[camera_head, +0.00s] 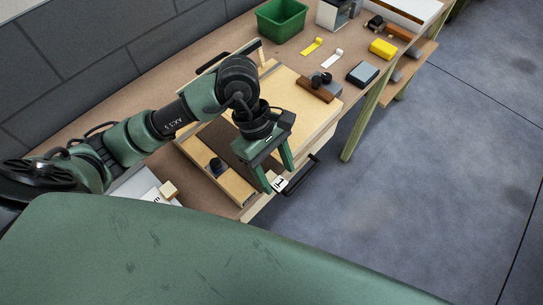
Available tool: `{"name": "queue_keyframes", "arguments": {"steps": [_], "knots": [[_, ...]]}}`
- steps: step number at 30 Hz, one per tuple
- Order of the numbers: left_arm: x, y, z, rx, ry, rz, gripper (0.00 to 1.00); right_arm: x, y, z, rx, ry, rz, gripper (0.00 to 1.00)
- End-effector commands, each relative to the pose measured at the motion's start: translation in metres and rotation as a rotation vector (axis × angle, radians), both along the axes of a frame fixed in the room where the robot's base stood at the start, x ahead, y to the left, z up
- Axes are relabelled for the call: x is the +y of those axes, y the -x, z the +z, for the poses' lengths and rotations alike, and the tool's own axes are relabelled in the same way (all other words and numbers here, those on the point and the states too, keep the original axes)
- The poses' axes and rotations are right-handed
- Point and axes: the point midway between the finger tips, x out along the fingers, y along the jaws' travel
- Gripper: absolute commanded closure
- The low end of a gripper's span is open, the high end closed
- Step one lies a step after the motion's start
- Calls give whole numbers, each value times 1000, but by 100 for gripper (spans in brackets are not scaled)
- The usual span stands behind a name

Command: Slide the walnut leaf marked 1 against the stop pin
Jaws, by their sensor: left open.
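My left gripper (278,180) reaches over the bench's front edge with its fingers pointing down and apart. A white tag marked 1 (280,184) shows between and just below the fingertips; I cannot tell whether they touch it. A dark brown walnut-coloured sheet (219,137) lies behind the gripper, partly covered by my left arm and the gripper. I cannot tell whether the tag belongs to this sheet. I cannot clearly make out the stop pin. My right gripper is not in view.
Pale boards (305,104) lie right of the gripper with a brown wooden block (318,91) on them. A black handle (303,177) juts from the front edge. A green bin (281,18), grey block (362,74) and yellow block (383,49) stand farther back.

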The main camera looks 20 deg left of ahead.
Motion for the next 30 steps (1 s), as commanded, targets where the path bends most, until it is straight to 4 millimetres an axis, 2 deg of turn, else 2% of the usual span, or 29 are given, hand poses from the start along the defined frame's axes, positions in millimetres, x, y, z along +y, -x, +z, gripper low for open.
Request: {"name": "queue_keyframes", "arguments": {"steps": [6, 16, 17, 21, 23, 30], "knots": [[-9, 3, -21, 3, 1, 0, 44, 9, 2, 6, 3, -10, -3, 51], [-10, 4, -26, 0, -1, 0, 44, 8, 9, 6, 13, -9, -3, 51], [-10, 4, -26, 0, -1, 0, 46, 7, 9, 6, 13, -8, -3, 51], [-10, 4, -26, 0, -1, 0, 85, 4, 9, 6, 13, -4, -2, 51], [-10, 4, -26, 0, -1, 0, 100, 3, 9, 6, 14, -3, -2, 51], [-9, 3, -27, -2, -1, -1, 100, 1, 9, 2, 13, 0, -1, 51]]}}
